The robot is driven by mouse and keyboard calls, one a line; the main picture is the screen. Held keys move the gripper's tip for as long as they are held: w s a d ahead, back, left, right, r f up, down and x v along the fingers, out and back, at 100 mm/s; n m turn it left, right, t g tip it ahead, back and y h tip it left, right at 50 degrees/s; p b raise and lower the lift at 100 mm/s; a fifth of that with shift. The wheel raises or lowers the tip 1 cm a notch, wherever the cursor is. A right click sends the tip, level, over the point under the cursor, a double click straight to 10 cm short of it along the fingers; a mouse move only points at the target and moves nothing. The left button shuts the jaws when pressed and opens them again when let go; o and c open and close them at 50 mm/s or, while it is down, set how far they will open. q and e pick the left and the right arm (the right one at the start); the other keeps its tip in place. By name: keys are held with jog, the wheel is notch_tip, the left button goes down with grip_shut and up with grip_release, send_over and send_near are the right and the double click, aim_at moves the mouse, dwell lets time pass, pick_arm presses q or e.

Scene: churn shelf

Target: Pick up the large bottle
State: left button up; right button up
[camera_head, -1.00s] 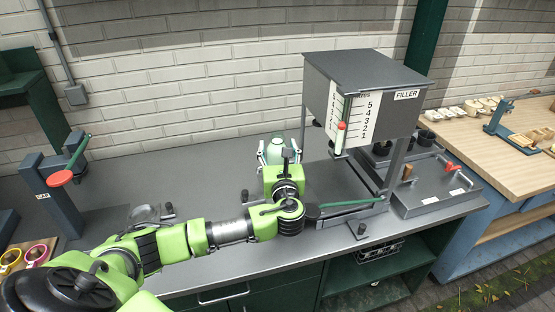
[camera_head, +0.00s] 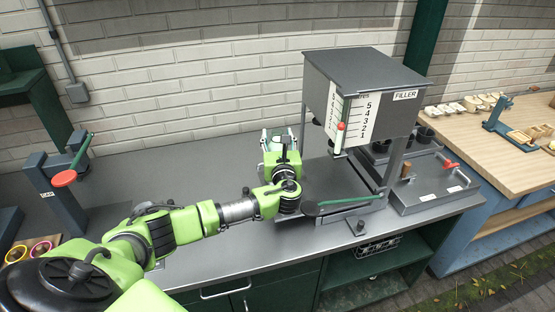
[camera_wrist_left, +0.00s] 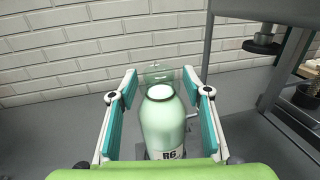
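The large bottle (camera_wrist_left: 162,122) is pale green with a white top and the mark "R6" low on its front. It stands upright on the grey counter in the left wrist view. My left gripper (camera_wrist_left: 160,76) is open, with one teal-padded finger on each side of the bottle and gaps visible between pads and bottle. In the head view my left gripper (camera_head: 279,134) is over the counter left of the filler, and my own wrist hides most of the bottle. My right gripper is not in view.
The filler (camera_head: 345,85) stands close on the right, with a green-handled lever (camera_head: 345,202) in front. A clear object (camera_wrist_left: 157,72) is just behind the bottle. The brick wall is behind. A cap press (camera_head: 60,190) is at far left. The counter between is mostly clear.

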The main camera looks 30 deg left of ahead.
pick_arm(q)
grip_shut()
jog(key=shift+w+a+r, duration=0.1)
jog(key=shift+r, duration=0.15)
